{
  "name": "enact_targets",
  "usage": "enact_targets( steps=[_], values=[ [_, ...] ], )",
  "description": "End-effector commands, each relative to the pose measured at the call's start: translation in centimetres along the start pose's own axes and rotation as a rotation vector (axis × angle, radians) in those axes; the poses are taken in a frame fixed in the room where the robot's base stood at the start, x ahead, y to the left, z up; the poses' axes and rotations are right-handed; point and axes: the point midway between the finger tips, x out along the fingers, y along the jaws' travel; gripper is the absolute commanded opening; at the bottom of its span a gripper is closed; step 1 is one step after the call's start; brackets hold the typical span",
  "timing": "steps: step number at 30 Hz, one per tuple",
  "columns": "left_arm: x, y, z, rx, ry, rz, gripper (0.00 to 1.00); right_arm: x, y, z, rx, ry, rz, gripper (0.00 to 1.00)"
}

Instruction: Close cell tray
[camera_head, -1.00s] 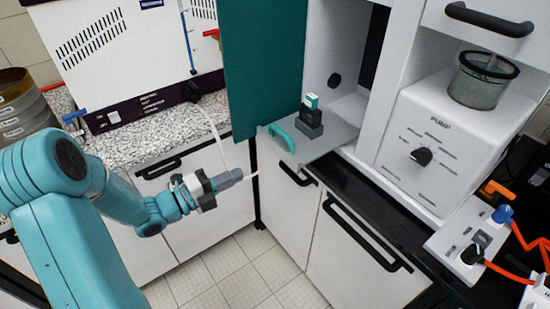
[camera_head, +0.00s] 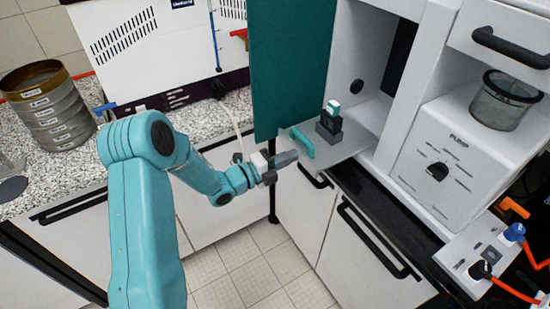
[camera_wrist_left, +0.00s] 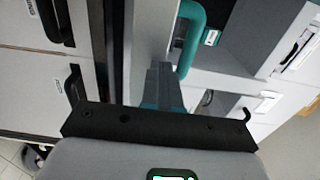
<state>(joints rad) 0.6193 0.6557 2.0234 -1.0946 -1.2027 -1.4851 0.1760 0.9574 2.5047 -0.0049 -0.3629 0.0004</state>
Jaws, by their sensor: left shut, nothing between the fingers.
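The cell tray (camera_head: 345,148) is a grey plate pulled out of the white cabinet, with a teal handle (camera_head: 302,142) at its front. A dark holder with a small teal and white cell (camera_head: 331,117) stands on it. My left gripper (camera_head: 293,157) is shut and empty, just in front of and slightly below the handle, apart from it in the head view. In the left wrist view the fingers (camera_wrist_left: 163,72) point toward the tray, and the teal handle (camera_wrist_left: 190,40) shows just to their right. Whether they touch cannot be told. My right gripper is not in view.
A teal door (camera_head: 290,65) stands open left of the tray. A white pump unit (camera_head: 450,165) with a glass jar (camera_head: 505,100) is on the right. Stacked sieves (camera_head: 48,112) stand on the granite counter at left. Black drawer handles (camera_head: 375,240) stick out below.

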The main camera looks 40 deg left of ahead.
Motion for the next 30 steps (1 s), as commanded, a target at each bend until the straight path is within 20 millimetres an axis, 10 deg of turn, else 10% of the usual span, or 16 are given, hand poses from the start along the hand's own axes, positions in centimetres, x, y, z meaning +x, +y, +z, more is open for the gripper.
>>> enact_targets(
  steps=[19, 30],
  values=[
    [1.2, 0.3, 0.0, 0.000, 0.001, 0.000, 0.00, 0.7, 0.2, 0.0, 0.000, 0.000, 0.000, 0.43],
    [6.6, 0.8, -0.1, 0.003, 0.003, -0.004, 0.00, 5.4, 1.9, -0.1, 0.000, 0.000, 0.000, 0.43]
  ],
)
